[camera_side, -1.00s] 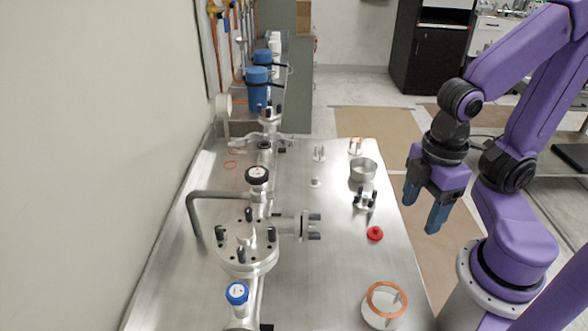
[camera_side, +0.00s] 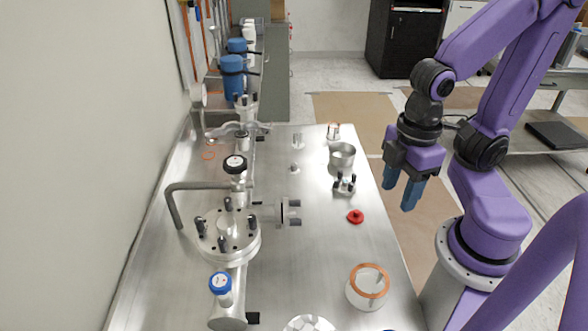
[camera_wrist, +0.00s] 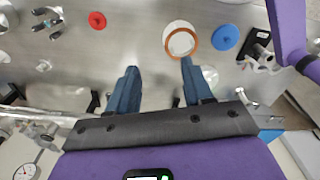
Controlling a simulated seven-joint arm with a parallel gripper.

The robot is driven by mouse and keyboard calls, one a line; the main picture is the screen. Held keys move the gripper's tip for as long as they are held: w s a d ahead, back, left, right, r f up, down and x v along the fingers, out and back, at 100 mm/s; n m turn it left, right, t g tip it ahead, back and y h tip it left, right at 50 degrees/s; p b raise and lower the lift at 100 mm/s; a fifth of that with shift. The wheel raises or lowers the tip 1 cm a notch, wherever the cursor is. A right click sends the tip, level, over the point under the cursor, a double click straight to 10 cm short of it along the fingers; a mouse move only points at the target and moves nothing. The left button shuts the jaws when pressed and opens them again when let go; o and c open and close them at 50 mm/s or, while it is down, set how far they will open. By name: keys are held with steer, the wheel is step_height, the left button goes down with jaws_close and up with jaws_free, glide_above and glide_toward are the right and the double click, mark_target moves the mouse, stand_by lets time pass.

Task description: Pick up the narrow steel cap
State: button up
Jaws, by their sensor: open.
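A small narrow steel cap-like piece (camera_side: 295,168) stands on the steel table, left of the steel cup (camera_side: 342,155). I take it for the narrow steel cap, but it is too small to be sure. A similar small steel piece (camera_wrist: 43,65) shows at the left of the wrist view; I cannot tell if it is the same one. My gripper (camera_side: 399,195) hangs pointing down near the table's right edge, well right of the small piece. Its blue fingers are apart and empty, as the wrist view (camera_wrist: 160,68) also shows.
A fitting with black bolts (camera_side: 345,184), a red cap (camera_side: 356,216) and a white cylinder with a copper ring (camera_side: 369,276) stand on the table's right side. Steel piping with a bolted flange (camera_side: 228,240) runs along the left. A blue cap (camera_wrist: 225,37) shows in the wrist view.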

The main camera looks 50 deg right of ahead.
steer(key=shift+w, duration=0.1)
steer(key=w+a, duration=0.3)
steer(key=w, duration=0.9)
steer(key=n, duration=0.3)
glide_above(294, 164)
step_height(294, 164, down, 5)
step_height(294, 164, down, 17)
steer(key=shift+r, duration=0.1)
steer(key=shift+c, duration=0.4)
jaws_close()
